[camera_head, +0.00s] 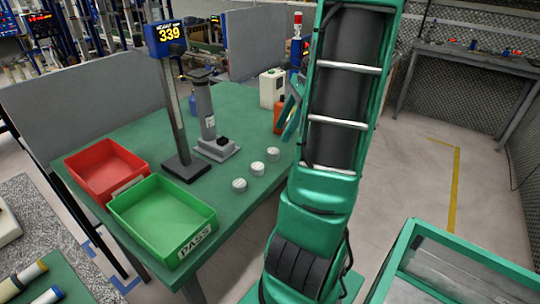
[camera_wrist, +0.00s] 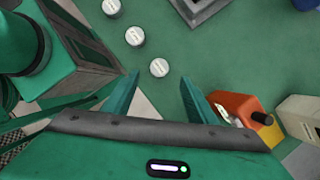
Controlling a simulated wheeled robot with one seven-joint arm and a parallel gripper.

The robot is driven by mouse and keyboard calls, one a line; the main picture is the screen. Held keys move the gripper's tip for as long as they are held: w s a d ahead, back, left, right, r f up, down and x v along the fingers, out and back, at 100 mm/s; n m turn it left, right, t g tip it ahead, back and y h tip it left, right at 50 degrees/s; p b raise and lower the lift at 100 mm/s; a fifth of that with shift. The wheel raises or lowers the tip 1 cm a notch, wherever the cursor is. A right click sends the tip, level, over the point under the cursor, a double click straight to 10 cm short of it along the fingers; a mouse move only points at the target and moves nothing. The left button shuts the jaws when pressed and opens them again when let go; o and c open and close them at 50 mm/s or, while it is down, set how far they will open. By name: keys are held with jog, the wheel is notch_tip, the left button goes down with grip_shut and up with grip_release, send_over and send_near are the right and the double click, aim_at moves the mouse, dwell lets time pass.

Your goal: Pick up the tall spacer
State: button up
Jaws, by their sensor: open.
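Three small round pale-grey spacers stand in a row on the green table: a near one (camera_head: 239,185), a middle one (camera_head: 257,168) and a far one (camera_head: 273,154). They look much alike, so I cannot tell which is the tall one. In the wrist view the far spacer (camera_wrist: 159,68) lies ahead of the gap between my fingertips, with the middle one (camera_wrist: 134,36) and near one (camera_wrist: 111,7) beyond it, up and left. My gripper (camera_wrist: 159,78) is open and empty above the table. In the head view my arm partly hides it.
A green PASS bin (camera_head: 160,222) and a red bin (camera_head: 104,168) sit at the table's left. A post with a display reading 339 (camera_head: 170,32) and a grey stand (camera_head: 206,110) are behind the spacers.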

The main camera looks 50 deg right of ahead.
aim_at(274, 150)
jog(key=shift+x, duration=4.15)
jog(key=shift+s+d, duration=0.1)
jog(key=shift+d, duration=0.05)
jog(key=c, duration=1.2)
